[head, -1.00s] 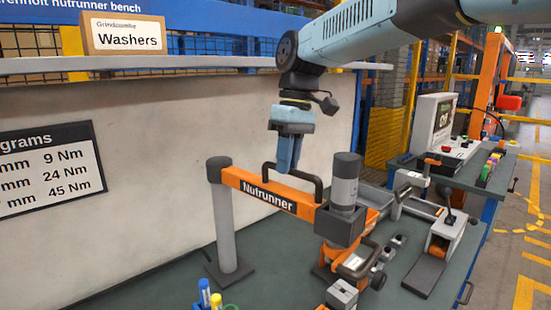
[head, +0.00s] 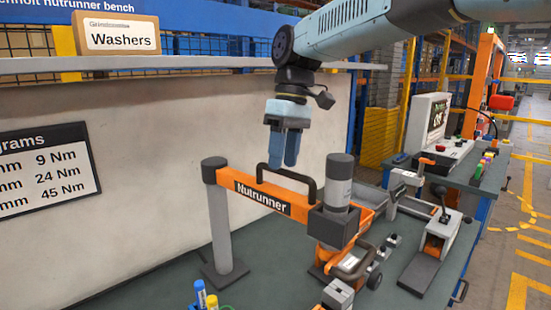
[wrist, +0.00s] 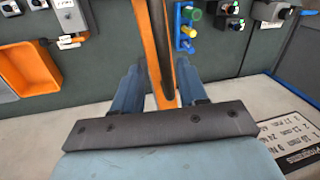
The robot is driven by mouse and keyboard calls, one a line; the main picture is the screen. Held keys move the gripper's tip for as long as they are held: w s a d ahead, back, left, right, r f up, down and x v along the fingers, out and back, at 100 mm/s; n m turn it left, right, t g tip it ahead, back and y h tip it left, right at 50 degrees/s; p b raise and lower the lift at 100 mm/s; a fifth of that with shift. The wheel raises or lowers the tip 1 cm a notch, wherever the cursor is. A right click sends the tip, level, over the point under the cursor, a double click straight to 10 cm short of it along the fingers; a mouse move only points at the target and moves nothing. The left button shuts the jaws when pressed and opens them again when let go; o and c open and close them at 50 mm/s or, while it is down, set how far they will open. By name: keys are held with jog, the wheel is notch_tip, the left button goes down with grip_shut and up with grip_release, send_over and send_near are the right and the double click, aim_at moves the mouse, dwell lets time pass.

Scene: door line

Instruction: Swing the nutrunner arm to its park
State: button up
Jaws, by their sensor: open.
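The nutrunner arm (head: 240,183) is an orange beam on a grey post (head: 222,225), labelled "Nutrunner". A grey cylindrical tool (head: 339,182) stands at its right end. A black loop handle (head: 312,190) rises from the beam. My gripper (head: 282,163) is open and points down just above the handle, with nothing held. In the wrist view its fingers (wrist: 160,68) lie on either side of the dark handle bar (wrist: 169,60) and orange beam (wrist: 149,45). I cannot tell whether the fingertips reach below the bar. No park or rest is clearly identifiable.
The green bench top (head: 270,285) carries an orange bin (head: 368,197), fixtures, a lever unit (head: 438,235) and blue and yellow markers (head: 203,294). A monitor (head: 430,125) stands at right. A shelf with a Washers box (head: 117,36) runs along the back wall.

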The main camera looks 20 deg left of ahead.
notch_tip(320, 180, up, 12)
jog(key=w+d, duration=0.1)
jog(key=w, duration=0.1)
jog(key=shift+w+r, duration=0.2)
dwell(0.3)
